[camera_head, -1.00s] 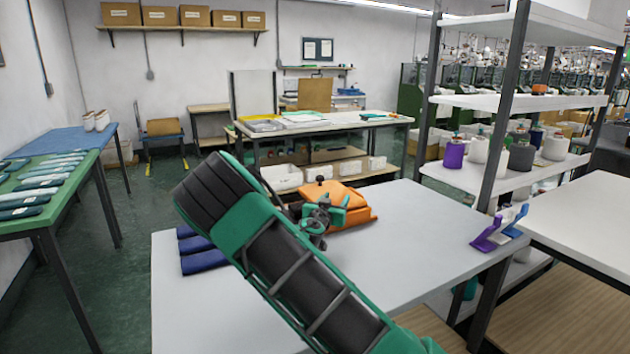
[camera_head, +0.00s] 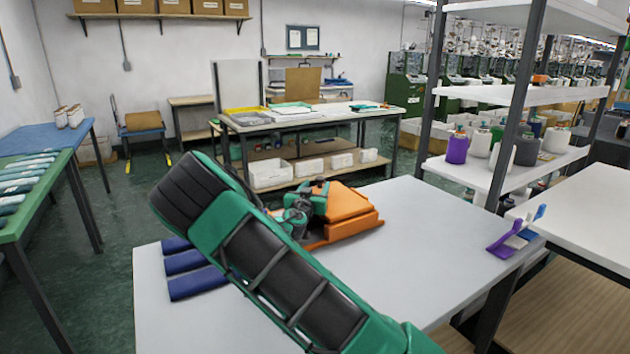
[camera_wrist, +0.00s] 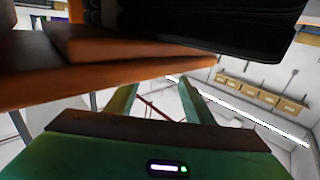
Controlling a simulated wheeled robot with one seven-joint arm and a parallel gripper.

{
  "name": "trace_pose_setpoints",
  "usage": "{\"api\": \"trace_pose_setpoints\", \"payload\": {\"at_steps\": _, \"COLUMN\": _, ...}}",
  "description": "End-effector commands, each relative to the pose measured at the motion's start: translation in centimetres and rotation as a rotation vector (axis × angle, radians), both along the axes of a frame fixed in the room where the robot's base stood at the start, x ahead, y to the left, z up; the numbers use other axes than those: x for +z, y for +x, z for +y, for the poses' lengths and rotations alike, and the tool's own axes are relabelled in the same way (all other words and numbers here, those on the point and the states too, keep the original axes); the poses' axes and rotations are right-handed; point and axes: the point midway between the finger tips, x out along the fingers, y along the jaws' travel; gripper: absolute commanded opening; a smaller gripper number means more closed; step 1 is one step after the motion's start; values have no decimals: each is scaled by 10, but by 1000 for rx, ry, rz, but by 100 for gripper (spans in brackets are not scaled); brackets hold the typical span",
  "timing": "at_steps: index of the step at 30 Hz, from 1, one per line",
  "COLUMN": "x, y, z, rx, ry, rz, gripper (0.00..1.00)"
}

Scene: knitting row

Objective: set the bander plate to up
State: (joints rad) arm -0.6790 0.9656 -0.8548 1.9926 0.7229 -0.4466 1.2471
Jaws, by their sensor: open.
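An orange device (camera_head: 345,210) with a sloped block on a flat base sits on the white table; I take it as the one with the bander plate. I cannot tell the plate apart or its position. My gripper (camera_wrist: 160,105) has its two green fingers spread apart in the wrist view, with nothing held between them. In the head view my wrist is at the device's left side, and my own arm hides part of it. In the wrist view an orange slab (camera_wrist: 85,75) lies close above and left of the fingers, under a black part (camera_wrist: 205,25). Contact cannot be told.
The white table (camera_head: 430,215) is clear right of the device. Blue pads (camera_head: 195,285) lie at its left, and a purple and blue stand (camera_head: 515,235) is at its right edge. A shelf rack with yarn cones (camera_head: 503,150) stands behind right.

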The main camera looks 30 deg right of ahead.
Motion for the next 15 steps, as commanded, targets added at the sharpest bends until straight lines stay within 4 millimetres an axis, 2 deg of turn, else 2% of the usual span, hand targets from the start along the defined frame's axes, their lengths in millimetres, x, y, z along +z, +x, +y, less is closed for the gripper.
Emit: {"api": "trace_pose_setpoints", "payload": {"at_steps": 15, "x": 0, "y": 48, "z": -39, "rx": 4, "ry": -1, "rz": -1, "gripper": 48}}
